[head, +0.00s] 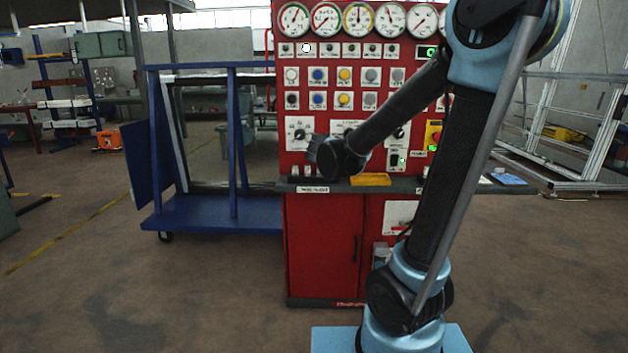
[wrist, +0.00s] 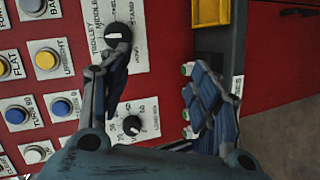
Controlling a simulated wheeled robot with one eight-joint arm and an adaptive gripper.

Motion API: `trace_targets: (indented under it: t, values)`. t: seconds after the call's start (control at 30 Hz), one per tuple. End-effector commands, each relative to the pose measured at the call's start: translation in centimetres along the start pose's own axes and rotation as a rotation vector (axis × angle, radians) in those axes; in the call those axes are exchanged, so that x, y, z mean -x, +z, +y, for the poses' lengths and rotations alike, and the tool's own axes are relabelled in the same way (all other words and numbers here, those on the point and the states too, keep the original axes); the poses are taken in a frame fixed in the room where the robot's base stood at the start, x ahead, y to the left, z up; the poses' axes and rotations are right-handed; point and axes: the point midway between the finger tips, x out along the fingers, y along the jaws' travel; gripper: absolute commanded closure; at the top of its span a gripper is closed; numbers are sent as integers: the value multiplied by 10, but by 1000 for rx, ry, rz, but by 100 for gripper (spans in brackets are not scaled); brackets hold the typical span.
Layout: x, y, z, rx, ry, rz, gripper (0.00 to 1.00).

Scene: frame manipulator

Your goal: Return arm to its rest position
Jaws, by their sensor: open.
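My arm reaches from the lower right across the red control panel (head: 330,122) in the head view. My gripper (head: 318,150) is at the panel's left side there, mostly hidden behind my wrist. In the wrist view my gripper (wrist: 160,85) is open, its two fingers wide apart with nothing between them. The left finger overlaps the lower edge of a black selector knob (wrist: 118,36) on a white plate marked trolley, middle and stand. I cannot tell whether it touches the knob. The right finger is in front of the panel's dark ledge.
A second knob (wrist: 131,125) and several push buttons (wrist: 62,107) are close to the fingers. A yellow tray (head: 370,179) lies on the ledge below my forearm. A blue frame trolley (head: 212,212) stands left of the panel. Open floor (head: 90,270) lies at the front left.

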Motion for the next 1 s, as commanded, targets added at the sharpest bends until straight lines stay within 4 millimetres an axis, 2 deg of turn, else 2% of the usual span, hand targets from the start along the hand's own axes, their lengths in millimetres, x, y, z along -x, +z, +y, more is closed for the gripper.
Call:
trace_targets:
  t: [0.03, 0.2, 0.4, 0.5, 0.6, 0.8, 1.0]
  values:
    - [4, 25, -2, -41, -31, -43, 43]
    - [23, 95, -21, -184, -148, -179, 43]
    - [58, 166, -56, -353, -291, -330, 43]
    - [79, 194, -76, -436, -363, -400, 43]
    - [103, 218, -99, -520, -438, -467, 43]
    - [154, 252, -148, -687, -593, -585, 43]
    - [203, 265, -194, -842, -743, -674, 43]
